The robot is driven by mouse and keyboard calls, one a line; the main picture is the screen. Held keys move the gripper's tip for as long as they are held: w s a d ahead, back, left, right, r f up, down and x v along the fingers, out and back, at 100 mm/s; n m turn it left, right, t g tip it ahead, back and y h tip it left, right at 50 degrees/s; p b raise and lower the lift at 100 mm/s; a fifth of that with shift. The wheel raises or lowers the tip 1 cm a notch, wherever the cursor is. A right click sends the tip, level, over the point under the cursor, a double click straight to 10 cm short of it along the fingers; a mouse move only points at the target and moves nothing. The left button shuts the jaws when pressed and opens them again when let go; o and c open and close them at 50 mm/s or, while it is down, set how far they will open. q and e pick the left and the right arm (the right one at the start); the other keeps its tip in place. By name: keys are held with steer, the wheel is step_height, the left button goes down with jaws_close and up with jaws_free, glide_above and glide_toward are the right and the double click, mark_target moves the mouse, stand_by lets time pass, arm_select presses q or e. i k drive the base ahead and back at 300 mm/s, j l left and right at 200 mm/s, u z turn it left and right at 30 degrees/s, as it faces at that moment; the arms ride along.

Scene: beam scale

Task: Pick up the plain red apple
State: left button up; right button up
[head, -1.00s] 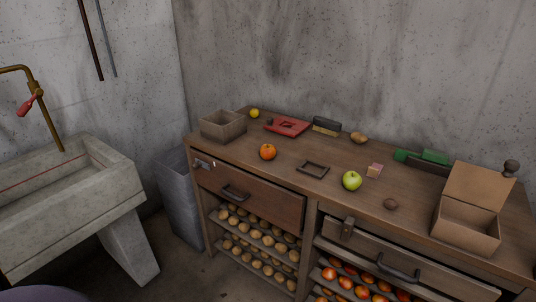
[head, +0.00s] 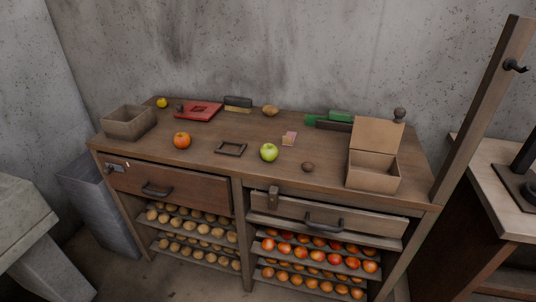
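An orange-red round fruit (head: 182,141) sits on the left part of the wooden bench top (head: 215,160); I cannot tell for sure whether it is an apple. A green apple (head: 269,152) sits near the middle front of the bench. Several red and orange-red round fruits (head: 301,253) lie in rows on the right shelves under the bench, partly shaded by the drawer above. I cannot single out one plain red apple among them. Neither of my grippers shows in the head view.
An open box (head: 373,170) stands at the bench's right, a grey-brown bin (head: 129,123) at its left. A small dark frame (head: 231,149), a red device (head: 199,110), brushes and a brown round thing (head: 308,167) lie between. Potatoes (head: 195,228) fill the left shelves. A post (head: 484,110) rises at right.

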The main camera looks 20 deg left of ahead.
mark_target(182, 140)
steer(key=u, duration=1.4)
steer(key=i+j, duration=0.05)
